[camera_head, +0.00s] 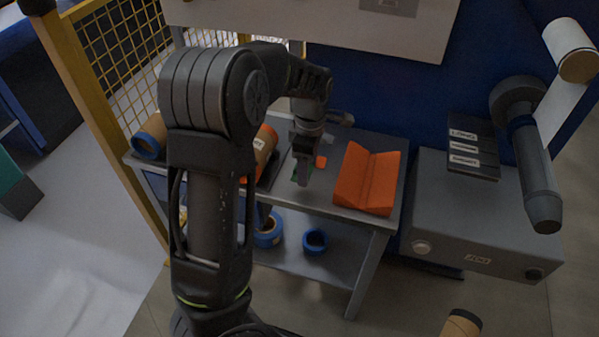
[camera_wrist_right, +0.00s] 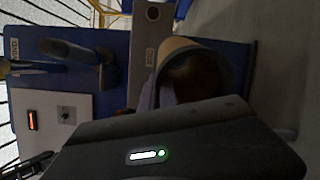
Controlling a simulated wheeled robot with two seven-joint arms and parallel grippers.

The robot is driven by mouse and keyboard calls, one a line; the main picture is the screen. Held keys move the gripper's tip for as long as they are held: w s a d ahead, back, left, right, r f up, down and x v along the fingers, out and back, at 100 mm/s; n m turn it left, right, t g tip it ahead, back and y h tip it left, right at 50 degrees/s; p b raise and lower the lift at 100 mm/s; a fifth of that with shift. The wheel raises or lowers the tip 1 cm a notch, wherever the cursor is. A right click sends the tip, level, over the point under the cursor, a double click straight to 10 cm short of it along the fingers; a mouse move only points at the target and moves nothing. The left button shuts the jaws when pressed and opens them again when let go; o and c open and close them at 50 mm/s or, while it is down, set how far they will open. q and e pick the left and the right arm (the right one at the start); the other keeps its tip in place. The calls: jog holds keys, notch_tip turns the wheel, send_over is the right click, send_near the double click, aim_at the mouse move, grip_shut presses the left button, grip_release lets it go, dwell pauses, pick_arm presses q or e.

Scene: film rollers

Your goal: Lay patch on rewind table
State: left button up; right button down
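A grey table (camera_head: 335,215), which I take for the rewind table, stands mid-view in the head view. My left gripper (camera_head: 303,172) points down over its top, left of an orange V-shaped cradle (camera_head: 367,180). A small orange piece (camera_head: 321,161) shows beside the fingers, and a bit of green shows at them. I cannot tell which is the patch, or whether the fingers hold anything.
Rolls with blue ends (camera_head: 150,138) lie at the table's left, partly behind my left arm. Blue rings (camera_head: 315,241) sit on the lower shelf. A grey machine box (camera_head: 470,225) with a roller (camera_head: 535,180) stands at right. A brown roll (camera_head: 460,324) shows at the bottom edge.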

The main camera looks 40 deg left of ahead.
aim_at(307, 189)
pick_arm(q)
jog(key=shift+f, duration=0.85)
jog(key=shift+f, duration=1.9)
jog(key=shift+s+f, duration=0.1)
jog(key=shift+f, duration=0.3)
